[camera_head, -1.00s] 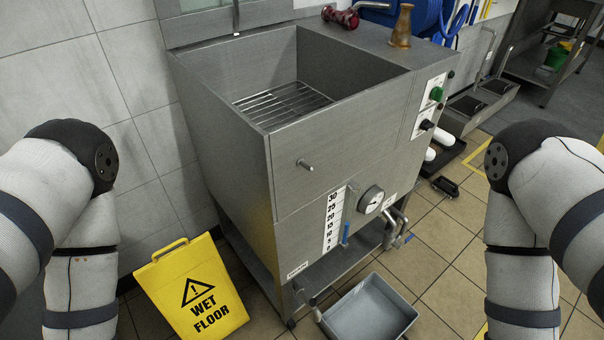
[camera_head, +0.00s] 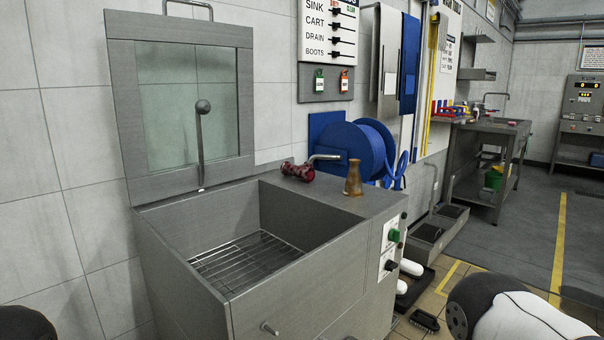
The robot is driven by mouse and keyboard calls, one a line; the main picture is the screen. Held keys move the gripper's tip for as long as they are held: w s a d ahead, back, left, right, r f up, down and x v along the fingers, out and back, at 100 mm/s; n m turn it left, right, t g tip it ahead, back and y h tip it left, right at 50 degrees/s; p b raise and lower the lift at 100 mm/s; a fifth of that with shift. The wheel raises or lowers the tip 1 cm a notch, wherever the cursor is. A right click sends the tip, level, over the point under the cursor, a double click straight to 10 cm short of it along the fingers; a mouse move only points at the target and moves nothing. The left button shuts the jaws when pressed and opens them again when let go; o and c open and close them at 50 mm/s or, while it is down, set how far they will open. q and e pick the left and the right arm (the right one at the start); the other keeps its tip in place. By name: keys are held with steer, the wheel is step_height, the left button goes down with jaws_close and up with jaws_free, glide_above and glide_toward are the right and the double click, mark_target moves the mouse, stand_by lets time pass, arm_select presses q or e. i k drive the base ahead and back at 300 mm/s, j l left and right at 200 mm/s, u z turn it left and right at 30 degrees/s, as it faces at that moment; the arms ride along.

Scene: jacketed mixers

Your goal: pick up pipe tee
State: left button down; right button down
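A dark red, ribbed fitting (camera_head: 298,171) lies on its side on the steel ledge at the right of the sink. It looks like the pipe tee, but it is too small to tell its branches clearly. A brown, flared fitting (camera_head: 353,178) stands upright to its right, apart from it. Neither of my grippers is in view. Only parts of my arms show at the bottom corners.
The steel sink (camera_head: 345,268) has an open basin with a wire rack (camera_head: 245,262) and a raised glazed lid (camera_head: 185,100). A blue hose reel (camera_head: 362,148) and a bent metal spout are behind the fittings. The ledge around them is clear.

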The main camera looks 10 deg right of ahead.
mark_target(307, 171)
steer(key=k+l+u, duration=0.1)
steer(key=l, duration=0.25)
steer(key=k+l+u, duration=0.15)
steer(key=l, duration=0.2)
steer(key=k+l+u, duration=0.1)
steer(key=l, duration=0.2)
steer(key=l+u, duration=0.15)
steer(key=l, duration=0.35)
steer(key=k+l+u, duration=0.2)
steer(key=l, duration=0.25)
steer(key=k+l+u, duration=0.15)
steer(key=l, duration=0.3)
steer(key=l+u, duration=0.45)
steer(key=l, duration=1.05)
steer(key=i+l+u, duration=0.15)
steer(key=l, duration=0.2)
steer(key=i+l+u, duration=0.15)
steer(key=l, duration=0.15)
steer(key=i+l+u, duration=0.1)
steer(key=l, duration=0.3)
steer(key=i+l+u, duration=0.15)
steer(key=l, duration=0.2)
steer(key=k, duration=0.05)
